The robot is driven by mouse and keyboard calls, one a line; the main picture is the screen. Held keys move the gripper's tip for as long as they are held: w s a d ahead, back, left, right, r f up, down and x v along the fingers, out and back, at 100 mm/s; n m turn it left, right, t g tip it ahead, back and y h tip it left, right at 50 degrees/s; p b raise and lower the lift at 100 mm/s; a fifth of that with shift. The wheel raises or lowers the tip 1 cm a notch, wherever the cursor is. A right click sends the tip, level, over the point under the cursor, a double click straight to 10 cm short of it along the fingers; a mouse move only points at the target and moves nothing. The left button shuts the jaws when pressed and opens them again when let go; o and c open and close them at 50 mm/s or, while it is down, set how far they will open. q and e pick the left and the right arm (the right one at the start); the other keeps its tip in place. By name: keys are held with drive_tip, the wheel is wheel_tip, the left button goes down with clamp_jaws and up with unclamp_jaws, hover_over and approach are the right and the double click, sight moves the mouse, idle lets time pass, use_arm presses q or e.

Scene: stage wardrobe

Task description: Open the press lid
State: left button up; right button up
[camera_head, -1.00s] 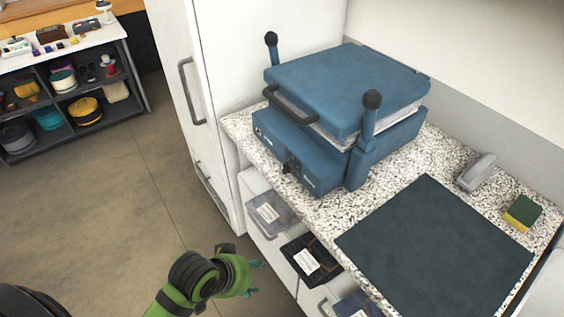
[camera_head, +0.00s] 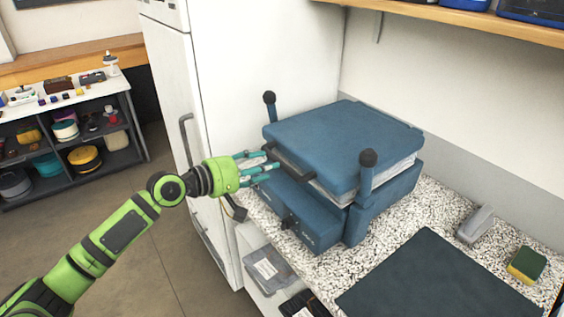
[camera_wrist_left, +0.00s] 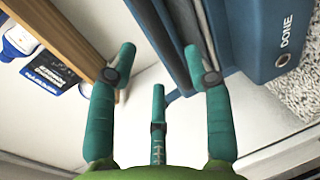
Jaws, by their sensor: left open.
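The blue press (camera_head: 322,225) stands on the speckled counter with its padded lid (camera_head: 345,140) down. A dark handle bar (camera_head: 296,165) runs along the lid's front edge, and a black-knobbed post rises at each side. My left gripper (camera_head: 264,161) is open, with its teal fingers at the left end of the handle; I cannot tell if they touch it. In the left wrist view the open fingers (camera_wrist_left: 160,75) spread in front of the press's blue side (camera_wrist_left: 255,40), which carries a "DONE" label. My right gripper is not in view.
A dark mat (camera_head: 435,280), a grey object (camera_head: 475,224) and a yellow-green sponge (camera_head: 526,264) lie on the counter to the right. A white cabinet (camera_head: 220,80) stands behind the gripper. A wooden shelf (camera_head: 450,22) hangs above.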

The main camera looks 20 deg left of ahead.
sight(282, 162)
use_arm(q)
drive_tip(key=p+x, duration=0.1)
drive_tip(key=x, duration=0.5)
drive_tip(key=shift+d, duration=0.1)
clamp_jaws()
